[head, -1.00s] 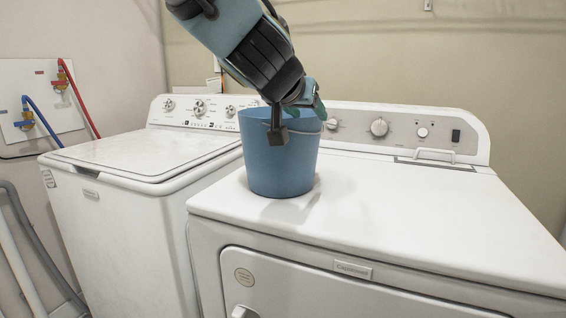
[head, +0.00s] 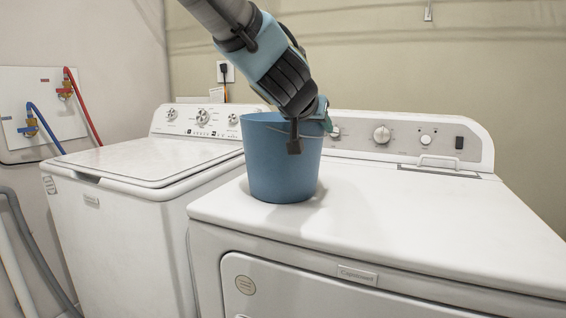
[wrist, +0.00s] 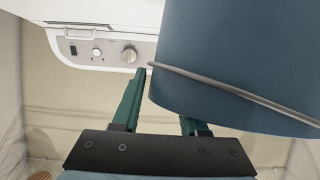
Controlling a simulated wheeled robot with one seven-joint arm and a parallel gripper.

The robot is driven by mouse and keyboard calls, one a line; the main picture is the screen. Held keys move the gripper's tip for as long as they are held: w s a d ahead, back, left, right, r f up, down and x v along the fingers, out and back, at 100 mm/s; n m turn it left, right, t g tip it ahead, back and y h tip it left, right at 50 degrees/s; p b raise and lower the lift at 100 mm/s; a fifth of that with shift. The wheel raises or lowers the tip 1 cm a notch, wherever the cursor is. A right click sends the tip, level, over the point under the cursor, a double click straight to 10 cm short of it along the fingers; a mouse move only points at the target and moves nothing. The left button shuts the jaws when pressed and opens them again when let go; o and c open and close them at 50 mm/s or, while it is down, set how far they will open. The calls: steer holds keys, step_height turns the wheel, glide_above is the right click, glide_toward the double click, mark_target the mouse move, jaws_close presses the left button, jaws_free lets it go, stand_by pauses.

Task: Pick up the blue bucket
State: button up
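My gripper (head: 322,114) is at the right side of the bucket's rim, tilted downward. In the wrist view the bucket (wrist: 240,60) fills the upper right, with its thin grey handle wire (wrist: 230,88) across it. My gripper's two green fingers (wrist: 160,100) are spread apart. The left finger is beside the bucket's edge; the right finger passes behind the bucket's rim, and its tip is hidden. I cannot tell whether either finger touches the bucket.
The dryer (head: 420,220) has a wide clear top to the right of the bucket. Its control panel (head: 440,138) stands behind. A white washer (head: 140,165) is at the left. Red and blue hoses (head: 45,125) hang on the left wall.

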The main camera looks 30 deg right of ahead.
jaws_close()
stand_by(1.1)
